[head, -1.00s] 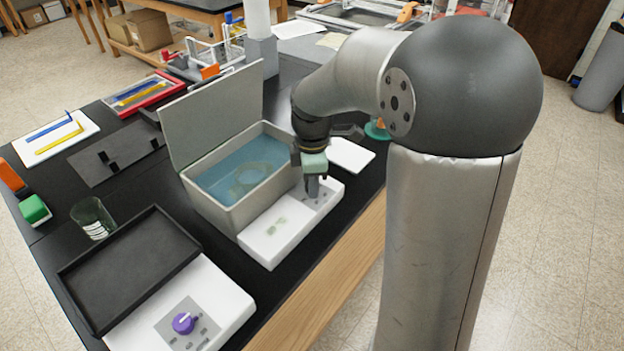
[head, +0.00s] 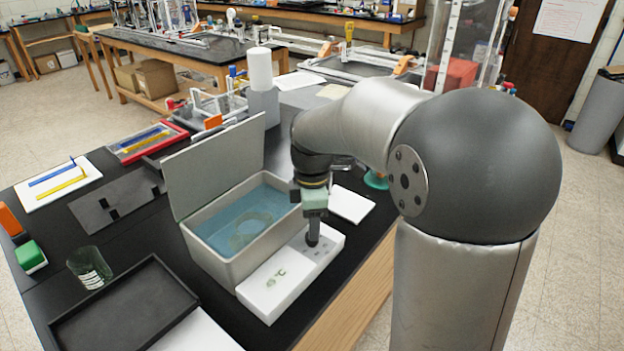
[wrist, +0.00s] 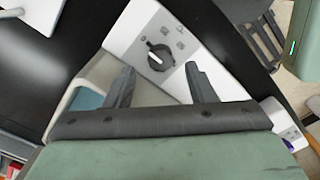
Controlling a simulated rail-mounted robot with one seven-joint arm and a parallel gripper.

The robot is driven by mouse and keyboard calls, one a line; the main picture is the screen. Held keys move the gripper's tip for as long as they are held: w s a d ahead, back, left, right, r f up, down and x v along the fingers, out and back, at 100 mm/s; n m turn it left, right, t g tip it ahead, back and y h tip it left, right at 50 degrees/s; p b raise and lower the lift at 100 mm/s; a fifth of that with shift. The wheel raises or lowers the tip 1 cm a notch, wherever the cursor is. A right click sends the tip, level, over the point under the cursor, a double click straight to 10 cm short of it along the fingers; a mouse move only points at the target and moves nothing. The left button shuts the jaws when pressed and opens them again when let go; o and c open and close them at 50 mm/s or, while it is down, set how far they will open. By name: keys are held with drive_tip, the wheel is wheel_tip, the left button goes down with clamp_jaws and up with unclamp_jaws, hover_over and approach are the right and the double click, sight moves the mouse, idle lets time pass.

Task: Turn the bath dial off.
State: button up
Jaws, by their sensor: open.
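The water bath is an open grey box (head: 225,262) of blue water with its lid (head: 212,165) raised. A white control panel (head: 268,300) with a green display joins its front side. In the wrist view the bath dial (wrist: 159,57) is a black round knob with a white mark, among small printed symbols. I cannot read its setting. My gripper (head: 312,238) points down over the right part of the panel and hides the dial in the head view. In the wrist view its two fingers (wrist: 158,74) are apart and empty, with the dial beyond, between their tips.
A black tray (head: 130,312) and a glass beaker (head: 90,268) stand to the left. A white flat pad (head: 351,204) lies right of the bath. The raised lid stands left of my gripper. The bench's wooden front edge (head: 350,292) is close by.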

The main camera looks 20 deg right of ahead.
wheel_tip(320, 180, up, 14)
drive_tip(key=shift+f, duration=0.25)
